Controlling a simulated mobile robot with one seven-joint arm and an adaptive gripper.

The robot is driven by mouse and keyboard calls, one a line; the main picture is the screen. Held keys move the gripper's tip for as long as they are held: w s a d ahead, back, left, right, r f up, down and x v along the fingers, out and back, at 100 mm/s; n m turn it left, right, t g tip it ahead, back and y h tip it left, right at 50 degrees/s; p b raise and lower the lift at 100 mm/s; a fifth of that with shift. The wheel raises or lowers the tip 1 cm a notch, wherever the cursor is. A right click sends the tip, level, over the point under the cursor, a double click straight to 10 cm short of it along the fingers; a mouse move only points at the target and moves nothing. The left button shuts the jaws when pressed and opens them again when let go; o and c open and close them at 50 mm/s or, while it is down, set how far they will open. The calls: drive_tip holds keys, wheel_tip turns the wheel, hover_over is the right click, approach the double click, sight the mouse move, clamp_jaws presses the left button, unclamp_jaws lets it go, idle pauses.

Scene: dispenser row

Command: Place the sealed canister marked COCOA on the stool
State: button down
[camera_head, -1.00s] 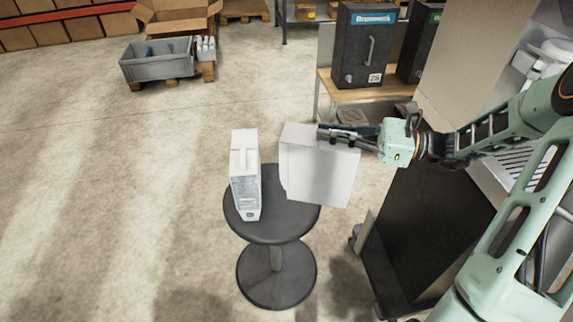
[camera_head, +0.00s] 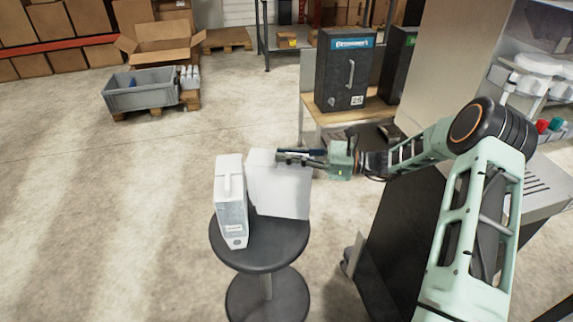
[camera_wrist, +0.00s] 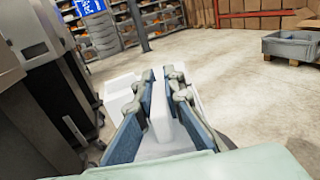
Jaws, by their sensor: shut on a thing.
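A dark round stool (camera_head: 262,255) stands on the floor in the head view. A white canister with a top handle and a small printed label (camera_head: 231,205) stands upright on the left part of its seat. My gripper (camera_head: 280,156) is shut on a second white canister (camera_head: 281,188), gripped at its top. This held canister is at the right part of the seat, beside the first; I cannot tell whether its base touches the seat. In the wrist view the held canister (camera_wrist: 160,120) shows between the two fingers. No COCOA marking is readable on either canister.
A black dispenser box (camera_head: 341,72) stands on a wooden-topped bench behind the stool. A dark cabinet (camera_head: 395,235) is close on the right. A grey crate (camera_head: 140,92) and an open cardboard box (camera_head: 160,38) are at the back left. The floor left of the stool is clear.

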sight(288, 164)
drive_tip(key=shift+f, duration=1.55)
drive_tip(key=c, duration=2)
unclamp_jaws()
drive_tip(key=shift+c, duration=0.2)
drive_tip(key=shift+d, duration=0.25)
drive_tip(key=d, duration=0.7)
drive_tip(key=shift+s, duration=0.4)
